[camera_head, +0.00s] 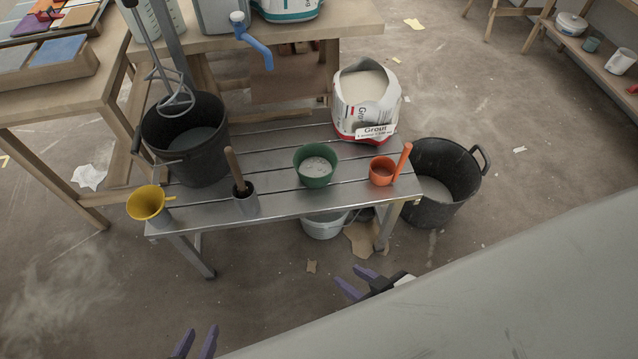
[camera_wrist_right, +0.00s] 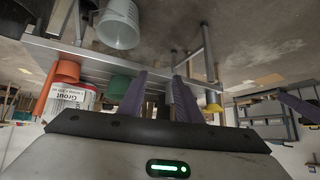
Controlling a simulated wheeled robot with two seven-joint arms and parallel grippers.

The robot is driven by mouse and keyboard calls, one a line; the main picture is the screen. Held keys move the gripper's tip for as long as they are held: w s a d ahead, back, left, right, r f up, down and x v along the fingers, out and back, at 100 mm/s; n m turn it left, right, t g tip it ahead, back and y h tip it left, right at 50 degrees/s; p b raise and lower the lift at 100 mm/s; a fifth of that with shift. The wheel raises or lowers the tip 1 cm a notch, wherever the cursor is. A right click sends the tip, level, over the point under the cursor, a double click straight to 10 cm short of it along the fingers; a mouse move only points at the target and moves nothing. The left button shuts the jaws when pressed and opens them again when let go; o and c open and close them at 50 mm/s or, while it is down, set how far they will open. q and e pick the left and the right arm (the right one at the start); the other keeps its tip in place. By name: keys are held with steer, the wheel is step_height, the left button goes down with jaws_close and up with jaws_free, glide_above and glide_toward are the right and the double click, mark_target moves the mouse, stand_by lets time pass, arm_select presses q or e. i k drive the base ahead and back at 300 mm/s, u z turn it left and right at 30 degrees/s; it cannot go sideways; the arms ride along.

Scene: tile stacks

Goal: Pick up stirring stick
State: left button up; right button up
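I cannot make the stick out in the right wrist view. My left gripper (camera_head: 196,342) is at the bottom edge, in front of and below the bench, its two purple fingers apart and empty. My right gripper (camera_head: 358,283) is in front of the bench, to the right of the stick and well apart from it. Its fingers are apart with nothing between them in the right wrist view (camera_wrist_right: 160,97).
On the bench, a yellow funnel (camera_head: 147,203) and black bucket (camera_head: 187,140) stand left of the stick. A green bowl (camera_head: 315,168), orange cup (camera_head: 382,172) and grout bag (camera_head: 364,105) stand right. A grey panel (camera_head: 500,300) fills the lower right.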

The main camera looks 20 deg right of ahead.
mark_target(243, 190)
steer(key=z, duration=0.1)
steer(key=i, duration=0.8)
steer(key=z, duration=0.8)
steer(key=k, duration=0.65)
steer(key=u, duration=1.05)
steer(key=i, duration=0.5)
steer(key=u, duration=0.1)
